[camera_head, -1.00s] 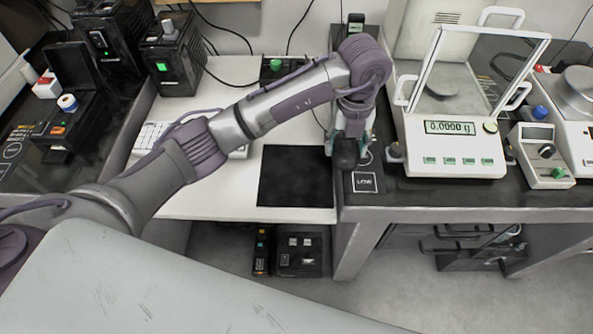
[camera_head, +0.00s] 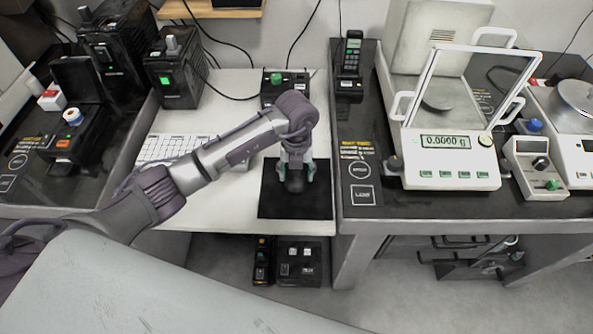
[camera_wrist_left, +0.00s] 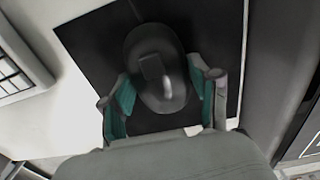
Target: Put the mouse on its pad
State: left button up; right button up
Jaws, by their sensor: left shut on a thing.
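The black mouse (camera_head: 294,181) is over the black mouse pad (camera_head: 275,205), within its outline in the head view. The pad lies on the white desk, near its front right corner. My left gripper (camera_head: 294,172) points down and is shut on the mouse. In the left wrist view the mouse (camera_wrist_left: 160,75) sits between the teal finger pads of the gripper (camera_wrist_left: 162,100), with the pad (camera_wrist_left: 90,40) behind it. I cannot tell whether the mouse touches the pad or is held just above it. My right gripper is not in view.
A white keyboard (camera_head: 172,148) lies left of the pad, partly behind my arm. A dark table (camera_head: 420,205) with a balance (camera_head: 452,160) adjoins on the right. A black box with a green knob (camera_head: 284,84) stands behind. The desk's front edge is close to the pad.

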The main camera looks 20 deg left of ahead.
aim_at(297, 171)
pick_arm(q)
jog(key=shift+f, duration=0.1)
jog(key=shift+f, duration=0.15)
jog(key=o, duration=1.6)
jog(key=shift+c, duration=0.2)
notch_tip(297, 171, up, 12)
jog(key=b, duration=0.1)
jog(key=shift+r, duration=0.2)
